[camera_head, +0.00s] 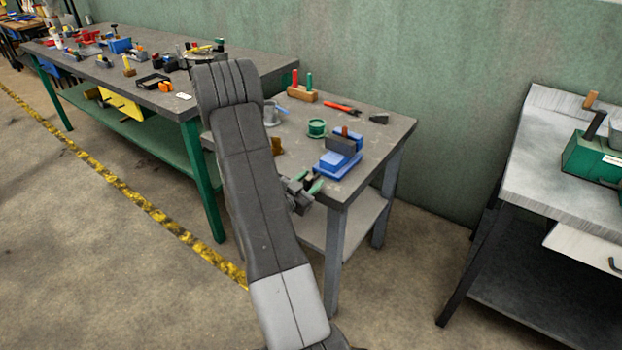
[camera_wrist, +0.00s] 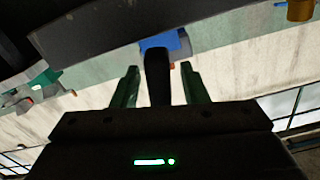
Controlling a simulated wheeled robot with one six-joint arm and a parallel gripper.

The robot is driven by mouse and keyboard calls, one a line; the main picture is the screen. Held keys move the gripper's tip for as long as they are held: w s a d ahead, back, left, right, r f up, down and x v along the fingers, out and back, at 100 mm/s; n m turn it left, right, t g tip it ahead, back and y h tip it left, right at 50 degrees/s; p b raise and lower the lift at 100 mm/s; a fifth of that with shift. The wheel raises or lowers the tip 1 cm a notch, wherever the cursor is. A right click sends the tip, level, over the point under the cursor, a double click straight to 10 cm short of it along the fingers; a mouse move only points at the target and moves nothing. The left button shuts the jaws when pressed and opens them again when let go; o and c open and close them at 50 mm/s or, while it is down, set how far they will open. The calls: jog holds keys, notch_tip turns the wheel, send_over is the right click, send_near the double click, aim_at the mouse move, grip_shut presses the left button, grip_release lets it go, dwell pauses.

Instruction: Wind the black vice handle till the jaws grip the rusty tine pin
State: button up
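The blue vice (camera_head: 338,163) stands near the front right corner of the small grey table, with a dark jaw block (camera_head: 341,146) on top. The rusty tine pin (camera_head: 345,131) stands up at the jaws; whether they touch it I cannot tell. My gripper (camera_head: 306,186) is at the table's front edge, just left of and below the vice. In the wrist view its two green fingers are spread, one on each side of the black handle (camera_wrist: 157,76), with a gap on both sides. The blue vice body (camera_wrist: 165,42) shows behind the handle there. In the head view I cannot make out the handle.
The small table (camera_head: 385,125) also bears a green round tin (camera_head: 317,127), a wooden block with red and green handles (camera_head: 301,93), red pliers (camera_head: 342,107) and a grey mug (camera_head: 271,113). A long cluttered bench (camera_head: 205,107) stands left; a metal bench (camera_head: 530,160) stands right.

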jog(key=shift+w+d, duration=0.3)
jog(key=shift+w, duration=0.05)
jog(key=shift+c, duration=0.4)
grip_shut()
jog(key=shift+f+b, duration=0.2)
jog(key=shift+b, duration=0.45)
jog(key=shift+r+m+b, duration=0.1)
jog(key=shift+m+b, duration=0.3)
jog(key=shift+b, duration=0.1)
jog(key=shift+o, duration=0.4)
grip_release()
jog(key=shift+r, duration=0.1)
